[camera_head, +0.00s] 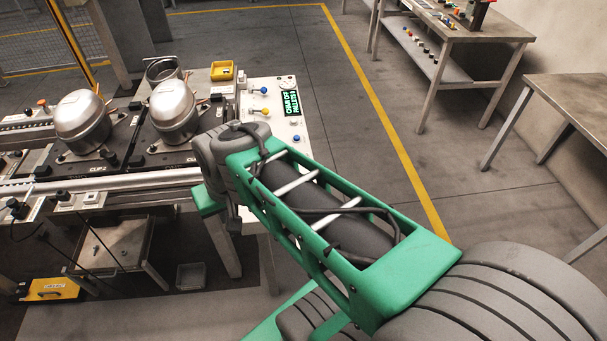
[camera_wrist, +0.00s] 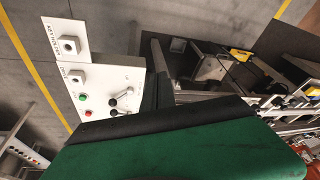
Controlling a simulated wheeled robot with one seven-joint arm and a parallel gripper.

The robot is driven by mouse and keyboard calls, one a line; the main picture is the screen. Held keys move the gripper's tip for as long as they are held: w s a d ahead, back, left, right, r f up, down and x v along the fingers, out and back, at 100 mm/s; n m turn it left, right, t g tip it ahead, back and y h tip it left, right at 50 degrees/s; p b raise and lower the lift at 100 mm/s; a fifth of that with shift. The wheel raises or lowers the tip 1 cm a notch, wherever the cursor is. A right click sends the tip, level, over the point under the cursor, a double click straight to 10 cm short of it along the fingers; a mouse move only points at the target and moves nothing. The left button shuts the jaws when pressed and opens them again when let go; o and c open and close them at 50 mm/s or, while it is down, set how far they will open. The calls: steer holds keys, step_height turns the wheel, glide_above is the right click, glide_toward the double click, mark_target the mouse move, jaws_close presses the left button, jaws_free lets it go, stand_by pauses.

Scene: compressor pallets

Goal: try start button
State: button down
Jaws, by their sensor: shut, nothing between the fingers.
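In the wrist view a white control panel (camera_wrist: 118,78) carries a small green button (camera_wrist: 83,97), a red button (camera_wrist: 88,114) beside it and two black-knobbed levers (camera_wrist: 121,99). I cannot read which button is marked start. My gripper (camera_wrist: 165,122) shows as a large green and black body across the lower part of this view, shut and empty. It overlaps the panel's lower edge in the picture; no contact with a button shows. In the head view my arm hides most of the gripper and this panel.
A white console top (camera_head: 268,113) with coloured knobs and a green-lit display (camera_head: 291,103) ends the conveyor. Two metal compressors (camera_head: 174,110) (camera_head: 82,121) stand on dark pallets. Workbenches stand at right; the floor between is clear.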

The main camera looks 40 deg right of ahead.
steer(key=w+d+m+p, duration=0.3)
steer(key=w+d+m, duration=0.4)
steer(key=d+m, duration=0.15)
steer(key=d+f+m+t+p, duration=0.2)
steer(key=d+m, duration=0.5)
steer(key=d, duration=0.3)
steer(key=d+f+m+t+y+p, duration=0.1)
steer(key=d+f+m+t+p, duration=0.1)
steer(key=d+m, duration=0.6)
steer(key=d+t, duration=0.1)
steer(key=d, duration=0.2)
steer(key=shift+f+t, duration=0.15)
steer(key=shift+t, duration=0.15)
steer(key=shift+d+f, duration=0.1)
step_height(320, 180, down, 6)
steer(key=b, duration=0.6)
steer(key=shift+f, duration=0.2)
steer(key=shift+f+b, duration=0.6)
steer(key=shift+f, duration=0.5)
steer(key=shift+f, duration=0.4)
